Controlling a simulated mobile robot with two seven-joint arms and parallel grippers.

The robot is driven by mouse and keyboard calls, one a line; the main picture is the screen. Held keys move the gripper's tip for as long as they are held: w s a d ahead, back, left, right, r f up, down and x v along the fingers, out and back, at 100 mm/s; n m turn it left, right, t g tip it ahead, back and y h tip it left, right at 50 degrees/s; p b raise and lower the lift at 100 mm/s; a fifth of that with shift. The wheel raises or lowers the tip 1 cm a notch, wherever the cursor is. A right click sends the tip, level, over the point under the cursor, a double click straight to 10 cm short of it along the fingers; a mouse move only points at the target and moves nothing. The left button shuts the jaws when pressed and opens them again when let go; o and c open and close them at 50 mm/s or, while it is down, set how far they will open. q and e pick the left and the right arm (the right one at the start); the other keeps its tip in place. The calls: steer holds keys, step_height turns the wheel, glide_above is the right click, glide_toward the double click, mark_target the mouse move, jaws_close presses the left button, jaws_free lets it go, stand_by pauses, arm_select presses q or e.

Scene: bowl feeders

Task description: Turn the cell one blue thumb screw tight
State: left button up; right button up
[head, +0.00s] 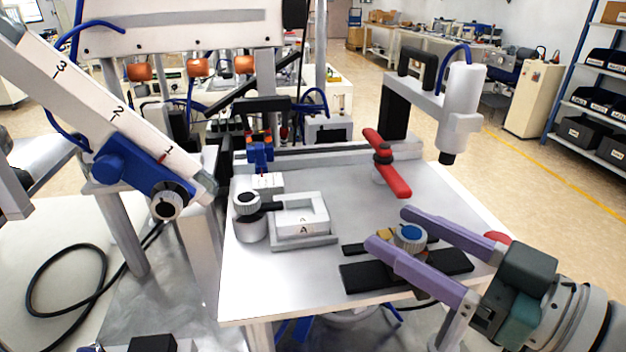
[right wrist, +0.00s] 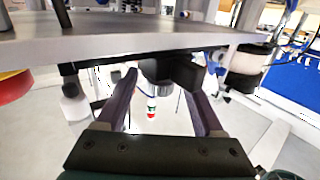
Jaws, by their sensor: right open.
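A blue-topped thumb screw (head: 410,236) with a pale rim stands on a small brass-coloured piece over black bars, near the right front of the grey plate (head: 340,215). My right gripper (head: 388,228) comes in from the lower right with its two purple fingers apart. In the head view one finger passes behind the screw and the other in front and to its left. No contact shows. In the right wrist view the open right gripper (right wrist: 160,92) has a dark round part (right wrist: 157,70) between its fingers; whether this belongs to the screw I cannot tell. My left gripper is not seen.
A red bar handle (head: 388,162) stands behind the screw, with a white camera-like head (head: 461,105) on an arm above. A white block marked A (head: 302,219) sits to the left. A numbered rail (head: 110,110) slants down at the left. The plate's middle is clear.

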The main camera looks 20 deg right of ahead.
jaws_close()
stand_by(0.6)
